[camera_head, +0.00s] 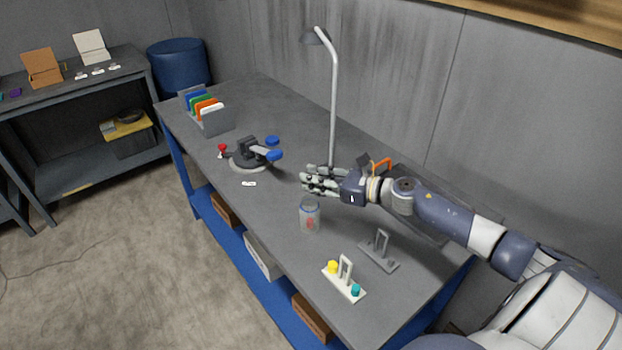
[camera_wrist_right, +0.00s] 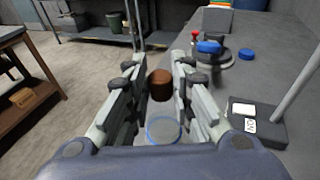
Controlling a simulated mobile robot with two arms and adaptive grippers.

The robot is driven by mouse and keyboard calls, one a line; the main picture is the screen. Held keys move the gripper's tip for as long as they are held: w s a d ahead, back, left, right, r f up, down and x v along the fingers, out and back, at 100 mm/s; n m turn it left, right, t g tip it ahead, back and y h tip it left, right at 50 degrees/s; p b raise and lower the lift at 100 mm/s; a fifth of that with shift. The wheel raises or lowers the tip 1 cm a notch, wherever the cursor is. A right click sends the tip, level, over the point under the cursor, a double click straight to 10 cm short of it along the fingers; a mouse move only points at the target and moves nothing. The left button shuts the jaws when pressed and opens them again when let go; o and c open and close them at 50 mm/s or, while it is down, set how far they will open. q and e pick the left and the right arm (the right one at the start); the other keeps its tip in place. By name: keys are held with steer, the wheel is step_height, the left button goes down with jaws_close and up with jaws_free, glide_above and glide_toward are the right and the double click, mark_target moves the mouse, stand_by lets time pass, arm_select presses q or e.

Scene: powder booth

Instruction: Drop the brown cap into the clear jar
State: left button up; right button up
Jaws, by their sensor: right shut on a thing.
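My right gripper (camera_head: 318,180) reaches in from the right above the table. In the right wrist view its fingers (camera_wrist_right: 158,88) are shut on the brown cap (camera_wrist_right: 160,84), which sits between the fingertips. I cannot make out the cap in the head view. The clear jar (camera_head: 310,221) stands upright on the table with a blue-tinted rim and something red inside. In the head view it appears just below the gripper. In the right wrist view the jar's round rim (camera_wrist_right: 163,130) shows between the fingers, nearer the palm than the cap. My left gripper is not in view.
A lamp (camera_head: 333,100) stands behind the gripper. A round dark fixture (camera_head: 250,158) with blue handles is to the left. A white stand (camera_head: 343,283) with yellow and teal caps and a grey stand (camera_head: 379,252) are at the front. Colored panels (camera_head: 203,105) stand in a far rack.

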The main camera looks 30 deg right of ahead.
steer(key=shift+f+b, duration=1.7)
steer(key=shift+f, duration=0.85)
steer(key=o, duration=0.7)
steer(key=shift+o, duration=0.2)
steer(key=v, duration=1.2)
